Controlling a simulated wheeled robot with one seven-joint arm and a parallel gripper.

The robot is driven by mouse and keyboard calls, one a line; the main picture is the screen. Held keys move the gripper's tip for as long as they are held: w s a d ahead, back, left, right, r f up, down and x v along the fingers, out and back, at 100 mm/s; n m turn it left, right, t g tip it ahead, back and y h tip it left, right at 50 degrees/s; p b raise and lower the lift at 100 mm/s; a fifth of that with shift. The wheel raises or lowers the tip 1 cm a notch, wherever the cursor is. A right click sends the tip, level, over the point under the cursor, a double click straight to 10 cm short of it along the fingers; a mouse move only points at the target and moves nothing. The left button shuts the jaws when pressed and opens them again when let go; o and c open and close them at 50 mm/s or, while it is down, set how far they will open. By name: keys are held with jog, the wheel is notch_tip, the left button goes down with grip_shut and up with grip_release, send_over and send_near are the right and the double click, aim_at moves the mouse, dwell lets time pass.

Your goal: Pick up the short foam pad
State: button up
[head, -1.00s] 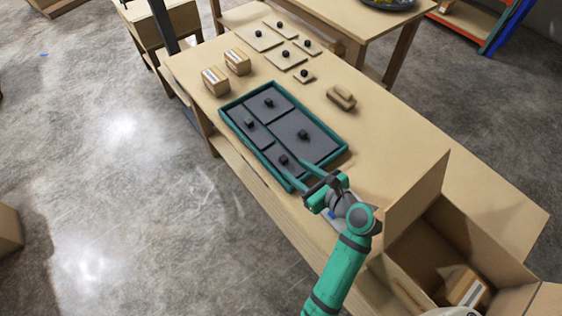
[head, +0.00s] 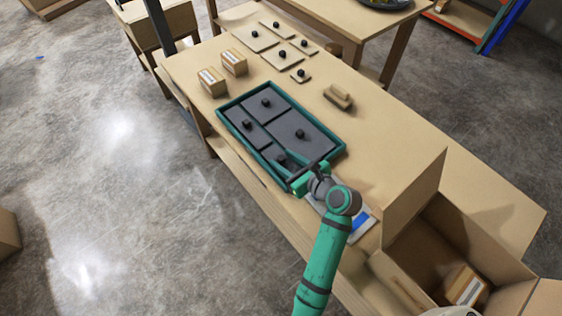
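Several dark grey foam pads with black knobs lie in a teal-rimmed tray (head: 232,137) on the table. They are a back pad (head: 275,96), a left pad (head: 236,117), a large right pad (head: 312,146) and a small front pad with its knob (head: 281,159). I cannot tell for certain which is the short one. My gripper (head: 283,163) reaches over the tray's front corner, its fingers apart, at the front pad's knob. The fingers and wrist hide part of that pad, and contact with the knob is not clear.
Several light lidded panels (head: 254,38) lie at the table's far end, near two small cartons (head: 212,82). A tan block (head: 338,97) lies right of the tray. A device with a blue screen (head: 361,219) is beside my arm. An open cardboard box (head: 415,205) stands at right.

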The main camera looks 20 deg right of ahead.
grip_shut()
jog(key=shift+d, duration=0.1)
